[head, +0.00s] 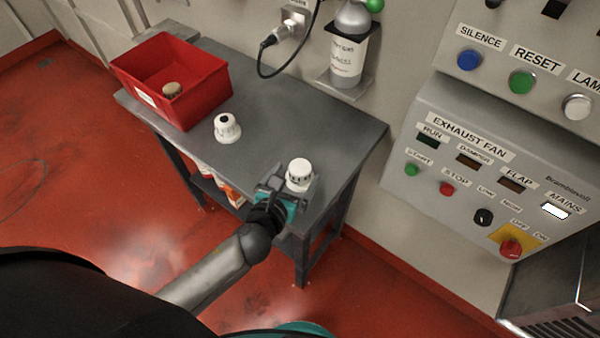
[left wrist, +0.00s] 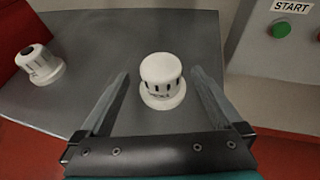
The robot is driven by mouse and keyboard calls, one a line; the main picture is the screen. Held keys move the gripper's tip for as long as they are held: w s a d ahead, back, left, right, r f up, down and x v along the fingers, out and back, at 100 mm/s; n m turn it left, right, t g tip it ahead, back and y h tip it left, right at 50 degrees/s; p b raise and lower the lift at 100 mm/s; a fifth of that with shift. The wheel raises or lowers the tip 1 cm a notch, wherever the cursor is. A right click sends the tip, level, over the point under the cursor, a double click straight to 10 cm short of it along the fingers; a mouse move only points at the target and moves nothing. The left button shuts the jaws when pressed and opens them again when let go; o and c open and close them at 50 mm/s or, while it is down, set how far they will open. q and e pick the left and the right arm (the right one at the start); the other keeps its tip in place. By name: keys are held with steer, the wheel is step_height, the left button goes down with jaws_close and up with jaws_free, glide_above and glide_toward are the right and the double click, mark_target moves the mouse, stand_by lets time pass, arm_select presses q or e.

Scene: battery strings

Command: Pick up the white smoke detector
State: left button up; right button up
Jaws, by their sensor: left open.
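A white smoke detector (head: 299,174) with a domed cap and dark slots around its side stands upright near the front right edge of the grey table. In the left wrist view the detector (left wrist: 161,80) sits between and just beyond the two fingers, with a gap on each side. My left gripper (head: 284,185) is open and empty beside it, on its near side. A second white detector-like unit (head: 227,128), with a dark spot on top, stands further left; it also shows in the left wrist view (left wrist: 38,64). My right gripper is not in view.
A red bin (head: 200,101) with a small tan round object (head: 172,89) inside stands at the table's left end. A bottle in a wall holder (head: 347,60) and a hanging black cable are behind. A control panel (head: 490,180) is at right. The middle of the table (head: 270,115) is clear.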

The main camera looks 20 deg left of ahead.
mark_target(304, 161)
arm_select(q)
steer(key=x, duration=0.5)
steer(key=shift+w+d+r, duration=0.1)
steer(key=shift+r, duration=0.3)
steer(key=shift+w+f+b, duration=0.25)
steer(key=shift+w+b, duration=0.05)
steer(key=shift+w, duration=0.25)
steer(key=c, duration=1.5)
